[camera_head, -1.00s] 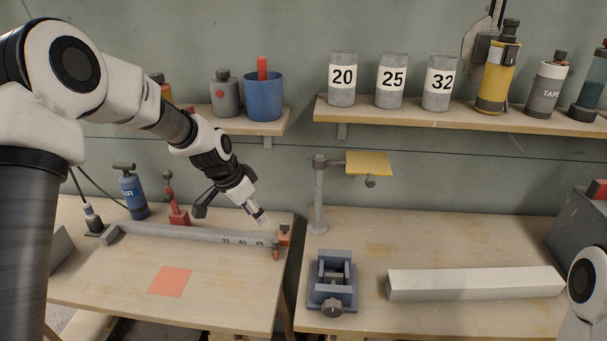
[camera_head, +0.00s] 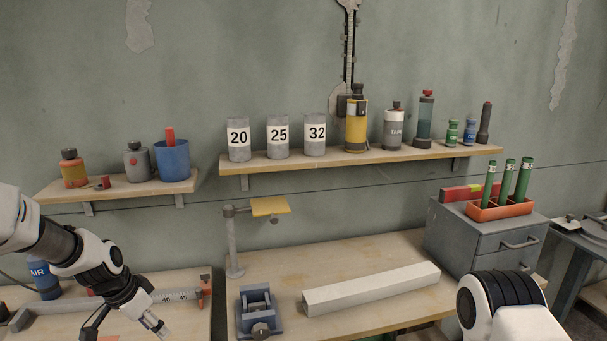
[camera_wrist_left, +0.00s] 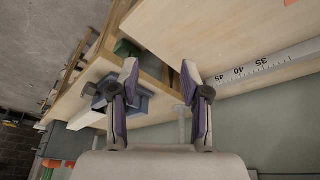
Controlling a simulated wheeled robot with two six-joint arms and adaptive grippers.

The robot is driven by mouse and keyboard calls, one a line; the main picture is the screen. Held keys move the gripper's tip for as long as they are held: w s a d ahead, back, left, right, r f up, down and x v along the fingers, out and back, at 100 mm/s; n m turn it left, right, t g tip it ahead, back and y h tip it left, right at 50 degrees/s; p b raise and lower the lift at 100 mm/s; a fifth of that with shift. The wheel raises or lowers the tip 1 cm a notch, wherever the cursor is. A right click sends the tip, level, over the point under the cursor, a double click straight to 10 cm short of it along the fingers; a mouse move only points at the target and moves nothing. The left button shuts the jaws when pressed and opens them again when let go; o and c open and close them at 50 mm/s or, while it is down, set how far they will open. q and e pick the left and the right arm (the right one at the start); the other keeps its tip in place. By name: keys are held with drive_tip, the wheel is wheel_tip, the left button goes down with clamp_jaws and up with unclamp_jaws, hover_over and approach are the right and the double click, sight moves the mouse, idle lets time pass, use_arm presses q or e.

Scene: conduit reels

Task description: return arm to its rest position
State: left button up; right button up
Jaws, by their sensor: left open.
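My left arm comes in from the left edge in the head view, and its gripper (camera_head: 155,325) hangs low at the bottom left, in front of the measuring rule (camera_head: 165,298). In the left wrist view the two fingers of this gripper (camera_wrist_left: 160,75) stand apart with nothing between them. Bench edges and the rule (camera_wrist_left: 255,68) show beyond them. My right arm shows only as a white and black link at the bottom right of the head view; its gripper is out of the picture.
A grey vise (camera_head: 259,312) and a long pale conduit bar (camera_head: 372,288) lie on the middle bench. A post with a yellow plate (camera_head: 270,206) stands behind. A grey drawer cabinet (camera_head: 490,243) is at right. Wall shelves (camera_head: 360,158) hold cans and bottles.

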use_arm(q)
drive_tip(key=shift+g, duration=0.6)
drive_tip(key=f, duration=0.1)
drive_tip(key=s+f, duration=0.1)
drive_tip(key=f, duration=0.1)
drive_tip(key=d+f, duration=0.1)
drive_tip(key=f, duration=0.1)
drive_tip(key=shift+s+f, duration=0.2)
drive_tip(key=shift+s, duration=0.05)
drive_tip(key=s+d+f+g+y, duration=0.1)
drive_tip(key=s+d+f+g, duration=0.1)
drive_tip(key=s+f, duration=0.65)
drive_tip(key=s+d+f+g, duration=0.2)
drive_tip(key=s+f, duration=0.5)
drive_tip(key=s, duration=0.2)
drive_tip(key=s+d+f+n+t, duration=0.1)
drive_tip(key=s+f+n, duration=0.1)
drive_tip(key=s, duration=0.5)
drive_tip(key=s+f+n+t+y, duration=0.1)
drive_tip(key=s+n, duration=0.3)
drive_tip(key=s, duration=0.4)
drive_tip(key=shift+d+f+n, duration=0.4)
drive_tip(key=shift+f, duration=0.35)
